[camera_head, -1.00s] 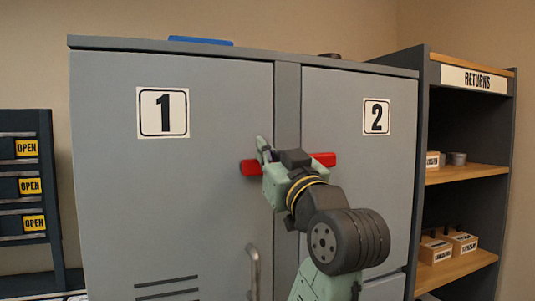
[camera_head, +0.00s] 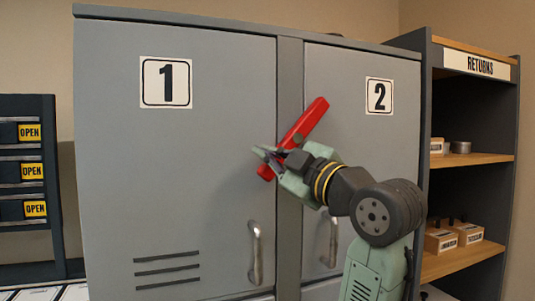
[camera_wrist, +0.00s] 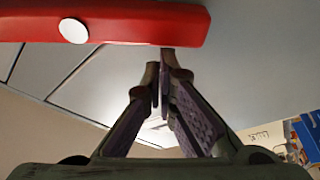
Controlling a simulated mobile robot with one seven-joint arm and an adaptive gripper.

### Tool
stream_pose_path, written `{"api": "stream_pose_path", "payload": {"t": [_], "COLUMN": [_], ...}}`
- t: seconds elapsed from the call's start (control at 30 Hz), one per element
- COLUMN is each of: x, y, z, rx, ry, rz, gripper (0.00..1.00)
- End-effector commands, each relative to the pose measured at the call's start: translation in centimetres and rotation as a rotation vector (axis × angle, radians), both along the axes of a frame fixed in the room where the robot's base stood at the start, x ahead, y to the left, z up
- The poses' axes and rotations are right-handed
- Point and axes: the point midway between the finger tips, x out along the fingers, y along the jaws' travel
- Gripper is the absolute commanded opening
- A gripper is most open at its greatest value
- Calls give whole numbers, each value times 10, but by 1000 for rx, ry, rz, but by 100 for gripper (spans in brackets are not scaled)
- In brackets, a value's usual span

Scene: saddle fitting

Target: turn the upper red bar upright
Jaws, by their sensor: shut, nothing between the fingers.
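The red bar (camera_head: 308,118) lies across the seam between the two grey cabinet doors. It is tilted, upper end to the right and lower end to the left. In the wrist view the red bar (camera_wrist: 130,22) spans the top left, with a white round disc (camera_wrist: 74,31) on its face. My gripper (camera_head: 266,154) is at the bar's lower left part and hides some of it. Its fingers are together and hold nothing. In the wrist view the fingertips (camera_wrist: 164,62) are by the bar's edge, near its right end; I cannot tell if they touch. No other red bar shows.
Door 1 (camera_head: 110,180) and door 2 (camera_head: 350,150) are shut; each has a handle below the bar (camera_head: 255,255) (camera_head: 333,243). A returns shelf (camera_head: 475,160) stands at right and a dark rack (camera_head: 50,190) at left. Door 1's face left of my gripper is clear.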

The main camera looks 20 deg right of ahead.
Motion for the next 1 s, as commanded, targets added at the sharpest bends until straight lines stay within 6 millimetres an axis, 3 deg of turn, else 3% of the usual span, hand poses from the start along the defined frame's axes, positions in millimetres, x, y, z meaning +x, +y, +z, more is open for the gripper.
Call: {"api": "stream_pose_path", "payload": {"t": [0.5, 1.0], "x": [1, 1], "y": [-22, -35], "z": [-28, -37], "rx": [-458, -448], "ry": [-14, -14], "rz": [-3, 0], "gripper": [0, 0]}}
